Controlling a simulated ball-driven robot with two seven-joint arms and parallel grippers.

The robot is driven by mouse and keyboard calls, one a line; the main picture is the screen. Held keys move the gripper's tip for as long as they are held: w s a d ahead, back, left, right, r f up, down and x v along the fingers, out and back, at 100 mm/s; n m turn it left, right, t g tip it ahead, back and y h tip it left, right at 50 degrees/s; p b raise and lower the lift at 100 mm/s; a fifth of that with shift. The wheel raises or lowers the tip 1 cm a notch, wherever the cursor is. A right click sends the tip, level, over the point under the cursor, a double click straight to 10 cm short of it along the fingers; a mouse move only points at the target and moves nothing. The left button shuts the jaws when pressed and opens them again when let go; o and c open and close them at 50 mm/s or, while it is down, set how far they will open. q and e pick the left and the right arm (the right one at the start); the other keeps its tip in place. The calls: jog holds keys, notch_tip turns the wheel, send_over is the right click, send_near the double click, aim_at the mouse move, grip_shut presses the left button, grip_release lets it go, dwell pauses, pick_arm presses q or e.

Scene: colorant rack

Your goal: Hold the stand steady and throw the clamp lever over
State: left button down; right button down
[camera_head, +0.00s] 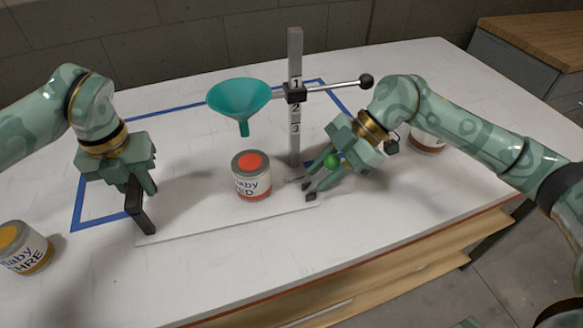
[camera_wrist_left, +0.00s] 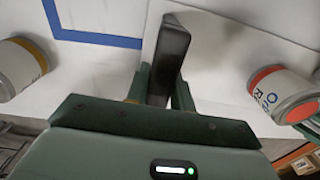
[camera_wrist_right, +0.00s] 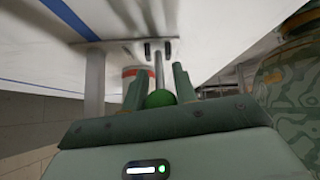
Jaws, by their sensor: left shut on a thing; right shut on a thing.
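The stand has a white base plate (camera_head: 220,224) and a grey upright post (camera_head: 294,135) marked 1, 2 and 3. My left gripper (camera_head: 140,188) is shut on the black upright handle (camera_head: 139,215) at the plate's left end; the handle also shows between the fingers in the left wrist view (camera_wrist_left: 168,60). The clamp lever is a thin rod with a green ball knob (camera_head: 331,160), near the post's foot. My right gripper (camera_head: 313,188) is shut on this lever, with the knob between its fingers in the right wrist view (camera_wrist_right: 160,98). The fingers partly hide the rod.
A teal funnel (camera_head: 238,97) hangs from a black-knobbed cross rod (camera_head: 340,85) on the post. A red-lidded can (camera_head: 251,183) stands below it. An ochre-lidded can (camera_head: 24,248) is at far left. Another can (camera_head: 427,142) is partly behind my right arm. Blue tape marks the white table.

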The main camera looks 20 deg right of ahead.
pick_arm(q)
jog(key=shift+w+a, duration=0.1)
jog(key=shift+a, duration=0.05)
pick_arm(e)
jog(key=shift+d+f+y, duration=0.2)
jog(key=shift+d+y, duration=0.05)
jog(key=shift+y, duration=0.05)
jog(key=c, duration=1.1)
grip_release()
jog(key=shift+r, duration=0.15)
pick_arm(q)
jog(key=c, duration=1.1)
grip_release()
pick_arm(e)
jog(key=v, duration=1.1)
jog(key=shift+d+r, duration=0.25)
jog(key=shift+d, duration=0.05)
pick_arm(q)
notch_tip(320, 180, up, 12)
